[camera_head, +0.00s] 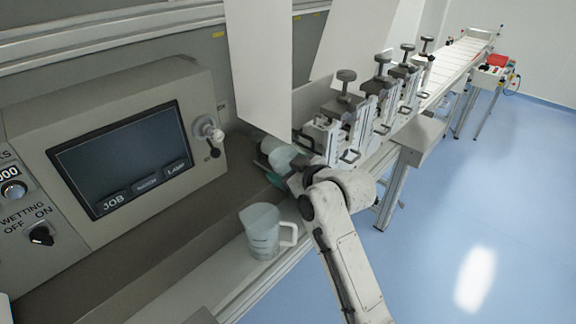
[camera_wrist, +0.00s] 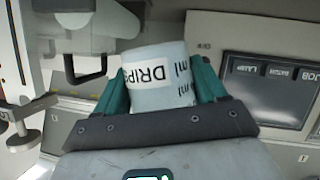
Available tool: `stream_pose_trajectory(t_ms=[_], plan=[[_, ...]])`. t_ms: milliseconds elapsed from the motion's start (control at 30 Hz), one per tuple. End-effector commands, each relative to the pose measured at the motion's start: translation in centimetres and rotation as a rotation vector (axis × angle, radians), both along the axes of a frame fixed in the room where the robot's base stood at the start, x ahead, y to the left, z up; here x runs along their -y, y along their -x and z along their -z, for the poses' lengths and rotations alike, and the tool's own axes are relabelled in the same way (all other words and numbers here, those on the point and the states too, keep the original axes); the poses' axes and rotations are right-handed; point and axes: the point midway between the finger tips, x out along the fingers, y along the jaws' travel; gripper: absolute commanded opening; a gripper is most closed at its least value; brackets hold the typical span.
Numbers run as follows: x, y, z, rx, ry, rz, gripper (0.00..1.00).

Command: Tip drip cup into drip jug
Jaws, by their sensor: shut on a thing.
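My gripper (camera_wrist: 160,90) is shut on the drip cup (camera_wrist: 155,72), a pale translucent cup with a white label reading "DRIPS" and ml marks. The teal fingers press on both its sides in the wrist view. In the head view the cup (camera_head: 277,156) is partly hidden behind my gripper (camera_head: 283,172), next to the machine's side. The drip jug (camera_head: 262,232), translucent with a white handle on its right, stands upright on the ledge, nearer than the gripper and below it in the picture. The gripper and cup are apart from the jug. The cup's contents cannot be seen.
A control console with a dark screen (camera_head: 122,157) and a knob (camera_head: 209,130) rises left of the jug. A white web sheet (camera_head: 262,65) hangs above. Blue floor (camera_head: 480,200) lies open at right.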

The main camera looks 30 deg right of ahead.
Motion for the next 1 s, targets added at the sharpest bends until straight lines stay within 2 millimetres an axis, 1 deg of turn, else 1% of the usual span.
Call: stream_pose_trajectory(t_ms=[1000], plan=[[-1.7, 0.4, 2.1, 0.07, 0.298, -0.001, 0.36]])
